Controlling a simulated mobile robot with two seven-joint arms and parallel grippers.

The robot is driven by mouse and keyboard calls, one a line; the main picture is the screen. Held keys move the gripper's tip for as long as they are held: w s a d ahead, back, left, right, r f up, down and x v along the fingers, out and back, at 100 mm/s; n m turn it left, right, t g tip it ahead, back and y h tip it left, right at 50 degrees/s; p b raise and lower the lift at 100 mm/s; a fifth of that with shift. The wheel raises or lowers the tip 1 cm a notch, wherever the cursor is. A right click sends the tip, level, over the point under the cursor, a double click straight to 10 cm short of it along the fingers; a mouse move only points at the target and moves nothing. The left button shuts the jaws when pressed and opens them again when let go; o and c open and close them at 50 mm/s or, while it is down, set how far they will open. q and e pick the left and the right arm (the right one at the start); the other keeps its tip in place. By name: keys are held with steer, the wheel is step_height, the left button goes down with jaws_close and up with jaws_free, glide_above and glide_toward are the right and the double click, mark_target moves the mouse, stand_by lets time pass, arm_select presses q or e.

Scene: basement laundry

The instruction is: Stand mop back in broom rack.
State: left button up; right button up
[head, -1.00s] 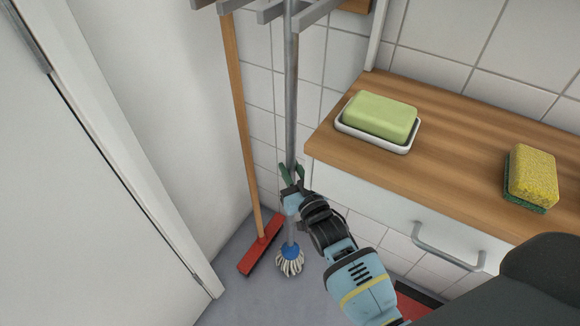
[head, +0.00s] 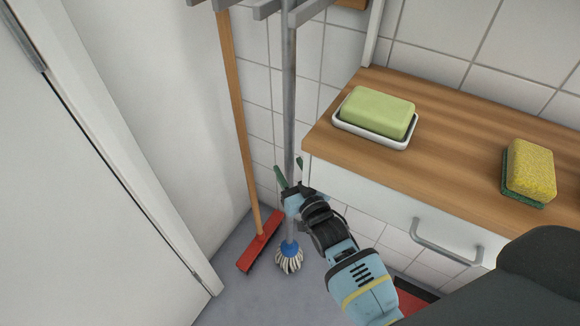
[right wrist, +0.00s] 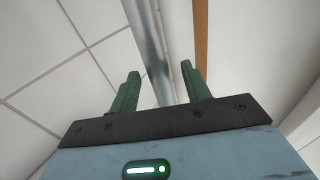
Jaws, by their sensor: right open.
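The mop stands upright in the corner, its grey handle (head: 289,110) rising between the prongs of the grey broom rack (head: 290,10) at the top of the head view. Its white-and-blue head (head: 289,258) is at the floor. My right gripper (head: 288,178) is at the lower part of the handle with its fingers spread. In the right wrist view the handle (right wrist: 150,45) passes between the two green fingers (right wrist: 158,88), with gaps on both sides. My left gripper is not in view.
A red broom (head: 261,240) with a wooden stick leans left of the mop. A wooden counter (head: 440,130) at right holds green soap (head: 377,112) in a white dish and a yellow sponge (head: 530,170). A white door (head: 70,200) is at left.

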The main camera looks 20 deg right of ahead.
steer(key=s, duration=0.5)
steer(key=shift+d+p, duration=0.15)
steer(key=shift+p, duration=0.25)
steer(key=shift+s+f, duration=0.1)
steer(key=shift+s, duration=0.8)
